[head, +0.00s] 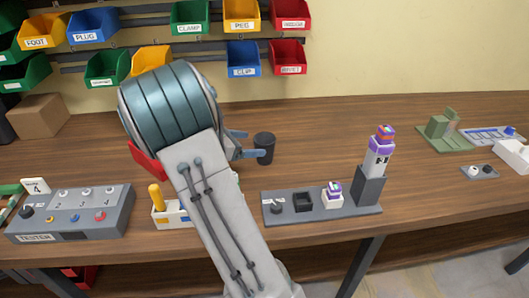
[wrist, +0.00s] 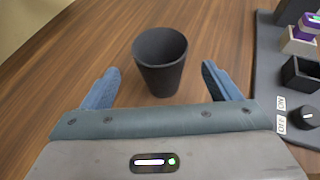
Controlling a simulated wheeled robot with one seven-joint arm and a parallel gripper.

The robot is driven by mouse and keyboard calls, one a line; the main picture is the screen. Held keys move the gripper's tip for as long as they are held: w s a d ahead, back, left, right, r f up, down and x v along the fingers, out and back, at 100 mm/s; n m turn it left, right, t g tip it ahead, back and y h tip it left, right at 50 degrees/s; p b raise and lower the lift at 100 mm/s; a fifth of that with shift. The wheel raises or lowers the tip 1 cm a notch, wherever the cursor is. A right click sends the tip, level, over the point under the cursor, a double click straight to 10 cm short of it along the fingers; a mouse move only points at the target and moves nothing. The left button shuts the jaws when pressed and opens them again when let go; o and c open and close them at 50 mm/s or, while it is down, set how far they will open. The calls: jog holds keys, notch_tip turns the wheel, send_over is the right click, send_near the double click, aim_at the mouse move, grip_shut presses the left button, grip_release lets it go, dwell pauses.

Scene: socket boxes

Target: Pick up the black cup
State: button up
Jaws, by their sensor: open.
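The black cup (head: 264,148) stands upright on the wooden table, right of my arm in the head view. In the wrist view the cup (wrist: 160,62) is between and slightly beyond the two blue fingers, its open mouth toward the camera. My gripper (wrist: 162,85) is open, with one finger on each side of the cup and a visible gap to both. In the head view the fingers of my gripper (head: 250,144) reach to the cup, partly hidden by my arm.
A grey socket board (head: 322,203) with blocks and a tall post lies right of the cup. A grey tester box (head: 72,212) sits at the left, beside a white tray with a yellow peg (head: 156,197). Labelled bins hang on the back wall. The table behind the cup is clear.

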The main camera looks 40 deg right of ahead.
jog(key=shift+x, duration=3.15)
jog(key=c, duration=1)
